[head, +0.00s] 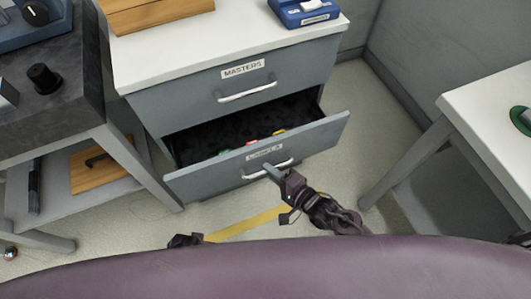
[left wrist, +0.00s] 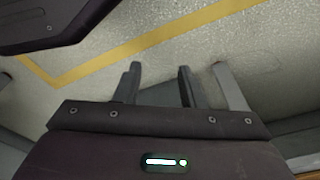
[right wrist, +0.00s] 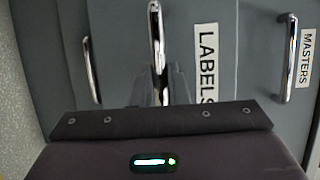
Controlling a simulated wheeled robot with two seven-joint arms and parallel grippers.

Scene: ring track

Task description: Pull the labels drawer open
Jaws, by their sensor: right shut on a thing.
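The labels drawer (head: 215,179) is the grey lower drawer of the cabinet, and in the head view it stands pulled out, with its dark inside and several small coloured things showing. Its chrome handle (head: 284,164) also shows upright in the right wrist view (right wrist: 156,35), beside the LABELS plate (right wrist: 206,65). My right gripper (head: 270,170) is shut on this handle. My left gripper (left wrist: 158,82) is open and empty over the floor in the left wrist view.
The masters drawer (head: 290,77) above is shut. A grey bench with a lower shelf (head: 120,178) stands close on the left. A white table (head: 490,95) stands on the right. Floor with a yellow line (head: 245,225) lies before the drawer.

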